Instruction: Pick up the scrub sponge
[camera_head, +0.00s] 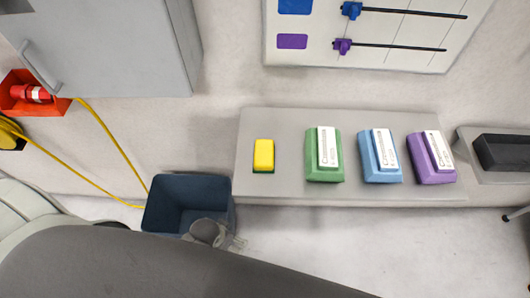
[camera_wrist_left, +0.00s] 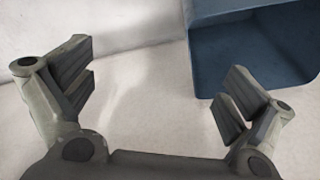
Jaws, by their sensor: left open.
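The scrub sponge (camera_head: 264,154) is yellow on top with a thin green layer beneath. It lies on the left part of the grey shelf (camera_head: 285,122) in the head view. My left gripper (camera_head: 236,243) is low in the head view, partly hidden by my arm, below and to the left of the sponge and close to the blue bin. In the left wrist view the left gripper (camera_wrist_left: 158,90) has its fingers wide apart with nothing between them. The sponge does not show in the wrist view. My right gripper is not in view.
A dark blue open bin (camera_head: 160,208) stands beside the left gripper; it also shows in the wrist view (camera_wrist_left: 215,60). Green (camera_head: 313,170), blue (camera_head: 370,170) and purple (camera_head: 425,172) blocks with white labels sit right of the sponge. A yellow hose (camera_head: 113,143) hangs at left.

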